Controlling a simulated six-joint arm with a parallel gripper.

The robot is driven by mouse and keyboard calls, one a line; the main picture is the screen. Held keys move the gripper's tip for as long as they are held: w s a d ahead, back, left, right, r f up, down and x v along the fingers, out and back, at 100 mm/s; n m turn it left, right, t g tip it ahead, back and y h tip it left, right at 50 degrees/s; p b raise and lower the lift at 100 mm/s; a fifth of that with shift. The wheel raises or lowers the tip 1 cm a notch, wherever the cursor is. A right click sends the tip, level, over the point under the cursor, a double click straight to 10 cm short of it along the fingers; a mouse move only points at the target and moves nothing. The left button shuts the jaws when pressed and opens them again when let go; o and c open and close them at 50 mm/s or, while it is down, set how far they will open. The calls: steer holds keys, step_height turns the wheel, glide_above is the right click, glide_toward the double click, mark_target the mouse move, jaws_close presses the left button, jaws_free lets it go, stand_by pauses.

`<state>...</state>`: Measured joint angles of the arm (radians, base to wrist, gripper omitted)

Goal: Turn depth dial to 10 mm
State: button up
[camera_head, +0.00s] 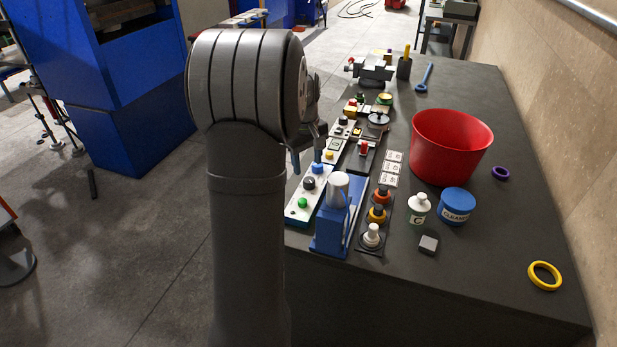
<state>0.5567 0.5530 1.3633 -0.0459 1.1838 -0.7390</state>
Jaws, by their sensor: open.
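My gripper (308,146) shows only in part past the large grey joint of my arm, above the left edge of the dark bench. Its fingers are apart and point down over the row of control panels, and nothing shows between them. A light panel (296,212) below it carries a black knob (309,184), a green button (303,202) and a blue button. Another dark knob (343,121) sits on a panel farther back. I cannot tell which knob is the depth dial. No 10 mm mark is readable. My arm hides part of the panels.
A blue press-like stand (330,232) with a light cylinder is at the front left of the bench. A red bucket (450,147), a blue tub (456,205), a white bottle (418,208) and a yellow ring (544,276) stand right. The bench's front right is mostly clear.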

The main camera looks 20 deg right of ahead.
mark_target(309, 179)
step_height(309, 179, down, 6)
steer(key=shift+d+f, duration=0.1)
steer(key=shift+d, duration=0.05)
steer(key=shift+c, duration=0.4)
steer(key=c, duration=0.9)
steer(key=shift+m, duration=0.3)
steer(key=m, duration=0.5)
steer(key=shift+w, duration=0.1)
steer(key=m, duration=0.6)
steer(key=shift+d+g, duration=0.1)
steer(key=shift+g, duration=0.2)
